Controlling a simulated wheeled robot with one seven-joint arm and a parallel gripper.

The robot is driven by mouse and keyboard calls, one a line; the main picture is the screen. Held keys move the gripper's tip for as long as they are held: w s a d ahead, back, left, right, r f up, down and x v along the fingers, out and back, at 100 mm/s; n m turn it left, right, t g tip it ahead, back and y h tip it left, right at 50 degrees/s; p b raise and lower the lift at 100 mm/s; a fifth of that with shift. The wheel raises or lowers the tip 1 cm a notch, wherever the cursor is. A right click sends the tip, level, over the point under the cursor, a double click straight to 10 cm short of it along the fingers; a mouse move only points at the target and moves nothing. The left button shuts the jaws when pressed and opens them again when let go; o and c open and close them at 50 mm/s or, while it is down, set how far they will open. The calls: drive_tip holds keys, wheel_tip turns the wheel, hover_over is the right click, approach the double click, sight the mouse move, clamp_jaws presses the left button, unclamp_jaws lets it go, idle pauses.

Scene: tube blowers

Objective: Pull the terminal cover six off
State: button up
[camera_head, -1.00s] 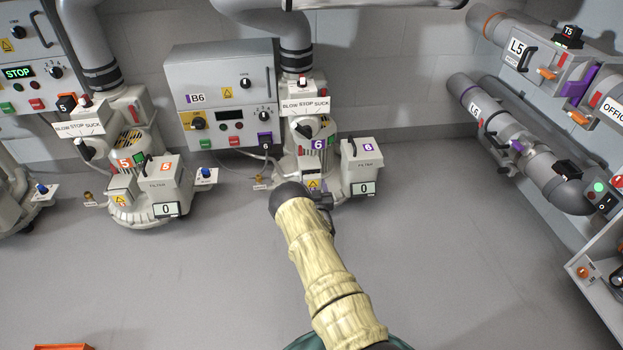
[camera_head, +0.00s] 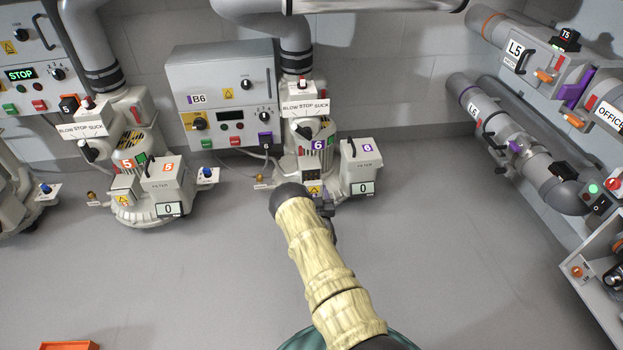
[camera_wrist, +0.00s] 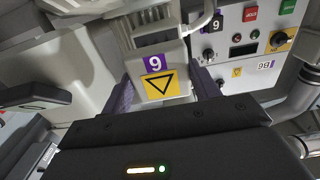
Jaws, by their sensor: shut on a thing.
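The terminal cover six (camera_head: 314,188) is a small pale box with a yellow warning triangle, low on the front of blower six (camera_head: 322,142). In the wrist view the cover (camera_wrist: 161,82) shows upside down, with a purple number tag above the triangle. My gripper (camera_wrist: 164,98) is shut on it, a finger on each side. In the head view my gripper (camera_head: 323,203) is partly hidden by my arm. A dark block (camera_head: 313,173) shows just behind the cover, at the blower's front. I cannot tell whether the cover still touches the blower.
Control box B6 (camera_head: 220,93) is on the wall behind. The filter box (camera_head: 361,165) stands close right of the cover. Blower five (camera_head: 140,180) is to the left. Pipes (camera_head: 515,140) line the right wall. The floor in front is clear.

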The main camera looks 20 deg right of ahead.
drive_tip(key=shift+s+a+p, duration=0.1)
drive_tip(key=shift+s+p, duration=0.2)
drive_tip(key=shift+s, duration=0.1)
idle(0.3)
drive_tip(key=s+a+r+n+y+p, duration=0.25)
drive_tip(key=s+a+r+p, duration=0.25)
drive_tip(key=a+r+p, duration=0.45)
drive_tip(key=s+a+r+n+y+p, duration=0.1)
drive_tip(key=s+a+r+y+p, duration=0.2)
drive_tip(key=s+a+r+p, duration=0.65)
wheel_tip(320, 180, up, 44)
drive_tip(key=p, duration=3.4)
drive_tip(key=shift+s+a+t+p, duration=0.15)
drive_tip(key=shift+a+t+p, duration=0.15)
drive_tip(key=shift+a+p, duration=0.05)
drive_tip(key=shift+f+h, duration=0.25)
